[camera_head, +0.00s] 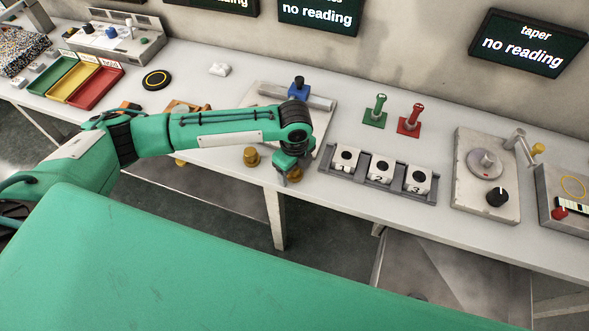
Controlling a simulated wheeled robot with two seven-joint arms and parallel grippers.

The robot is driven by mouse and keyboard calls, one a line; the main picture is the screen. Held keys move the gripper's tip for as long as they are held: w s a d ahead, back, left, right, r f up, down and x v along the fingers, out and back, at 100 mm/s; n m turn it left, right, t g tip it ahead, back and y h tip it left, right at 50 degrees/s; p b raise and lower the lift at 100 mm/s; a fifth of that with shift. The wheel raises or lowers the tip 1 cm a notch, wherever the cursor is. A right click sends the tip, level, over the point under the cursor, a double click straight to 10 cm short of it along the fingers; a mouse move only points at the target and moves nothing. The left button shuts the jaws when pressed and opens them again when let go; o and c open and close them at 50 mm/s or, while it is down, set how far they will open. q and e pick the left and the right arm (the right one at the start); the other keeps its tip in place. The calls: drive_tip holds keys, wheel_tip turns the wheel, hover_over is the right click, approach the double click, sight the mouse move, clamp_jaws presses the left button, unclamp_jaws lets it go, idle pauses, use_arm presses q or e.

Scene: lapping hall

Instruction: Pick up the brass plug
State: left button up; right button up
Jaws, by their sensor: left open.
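A small brass-coloured piece (251,157) stands near the front edge of the table, just left of my left gripper. A second brass-coloured piece (297,174) shows partly behind and beside the fingers of my left gripper. I cannot tell which of the two is the brass plug. My left gripper (288,178) points down at the table's front edge and is open. Its fingers are small and partly hidden by the wrist, so I cannot tell whether they touch the second piece. My right gripper is not in view.
A rack with blocks numbered 1, 2 and 3 (342,180) stands right of my left gripper. Green (375,116) and red (410,122) stands are behind it. A machine (465,195) is further right. Coloured trays (95,90) lie at the left. Wall screens read "no reading".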

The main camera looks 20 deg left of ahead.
use_arm(q)
drive_tip(key=c, duration=1.3)
